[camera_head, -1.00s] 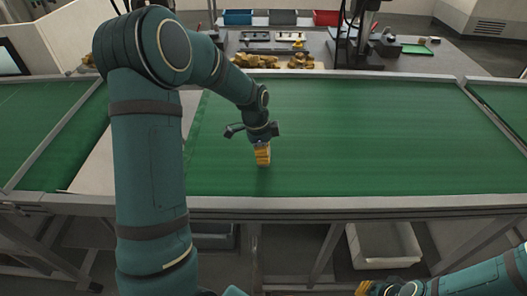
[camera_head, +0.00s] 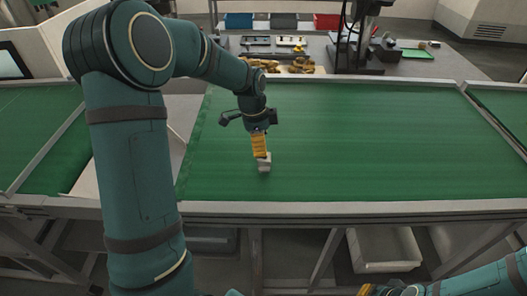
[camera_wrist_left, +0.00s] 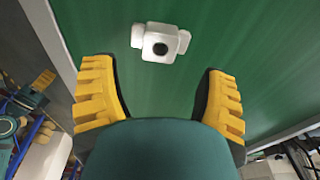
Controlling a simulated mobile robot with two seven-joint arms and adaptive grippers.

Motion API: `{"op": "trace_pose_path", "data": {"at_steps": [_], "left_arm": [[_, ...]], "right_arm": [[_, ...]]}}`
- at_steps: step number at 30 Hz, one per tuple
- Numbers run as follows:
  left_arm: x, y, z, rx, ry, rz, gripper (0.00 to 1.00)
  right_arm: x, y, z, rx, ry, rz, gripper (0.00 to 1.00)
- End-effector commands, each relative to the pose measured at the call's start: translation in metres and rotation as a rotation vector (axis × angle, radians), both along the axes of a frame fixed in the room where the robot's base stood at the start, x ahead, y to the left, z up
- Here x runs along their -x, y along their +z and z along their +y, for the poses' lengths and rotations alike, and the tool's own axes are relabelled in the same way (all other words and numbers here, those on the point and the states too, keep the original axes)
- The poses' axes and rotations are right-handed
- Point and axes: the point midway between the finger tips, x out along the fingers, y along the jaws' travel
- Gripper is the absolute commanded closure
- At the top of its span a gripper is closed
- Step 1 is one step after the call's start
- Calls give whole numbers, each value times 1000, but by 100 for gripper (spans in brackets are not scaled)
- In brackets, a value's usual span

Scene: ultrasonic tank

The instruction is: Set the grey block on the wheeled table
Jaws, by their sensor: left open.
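The grey block (camera_head: 264,163) is a small, light grey piece on the green surface, just by my left fingertips in the head view. In the left wrist view the block (camera_wrist_left: 160,43) has side lugs and a dark round hole, and lies beyond the fingertips, apart from them. My left gripper (camera_head: 260,152) points down; its yellow fingers (camera_wrist_left: 160,90) are spread with nothing between them. My right gripper (camera_head: 378,289) shows only partly at the bottom edge; its opening is unclear. No wheels show, so I cannot tell which table is the wheeled one.
The green-topped surface (camera_head: 370,140) has a raised grey rim and is mostly clear. Behind it, a grey bench (camera_head: 415,65) holds brown pieces (camera_head: 300,66) and a green tray (camera_head: 417,54). Blue, grey and red bins (camera_head: 327,21) stand farther back. A white bin (camera_head: 383,250) is below the front edge.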

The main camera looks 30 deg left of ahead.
Motion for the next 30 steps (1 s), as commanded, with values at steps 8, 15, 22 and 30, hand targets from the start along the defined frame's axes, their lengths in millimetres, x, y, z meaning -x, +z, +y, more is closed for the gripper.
{"op": "trace_pose_path", "data": {"at_steps": [8, 15, 22, 30], "left_arm": [[3, 48, 6, 0, -1, -1, 27], [5, 59, 7, 0, -1, 1, 27], [5, 59, 7, 0, -1, 1, 27], [5, 59, 7, 1, 0, 1, 27]], "right_arm": [[-2, 6, 0, 1, -4, -5, 100], [-2, 7, 0, 2, -4, -6, 100], [-2, 7, 0, 2, -4, -6, 100], [-2, 7, 0, 1, -4, -5, 100]]}}
